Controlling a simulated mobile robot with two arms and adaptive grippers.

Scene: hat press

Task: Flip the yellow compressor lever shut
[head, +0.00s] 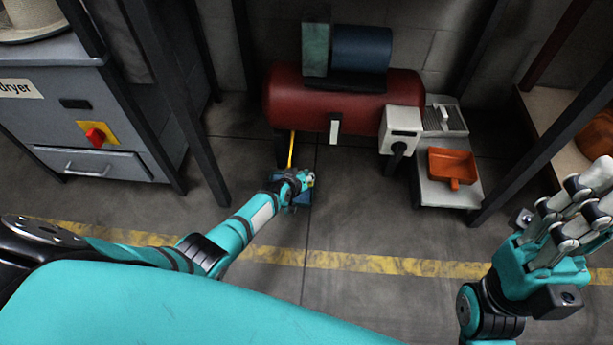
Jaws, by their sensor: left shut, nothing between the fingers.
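The yellow lever (291,150) shows as a thin, nearly upright bar below the left end of the red compressor tank (340,98). Its lower end runs down toward my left gripper, which hides whatever lies behind it. My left gripper (306,181) is shut and empty, just below the lever; I cannot tell whether they touch. My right gripper (582,208) is at the lower right, far from the lever, with its pale fingers extended and apart and nothing seen in them.
A grey dryer cabinet (92,128) with a red knob stands at the left. A low shelf (447,193) with an orange pan (453,167) is right of the compressor. Dark posts rise on both sides. The floor in front, with a worn yellow stripe (400,264), is clear.

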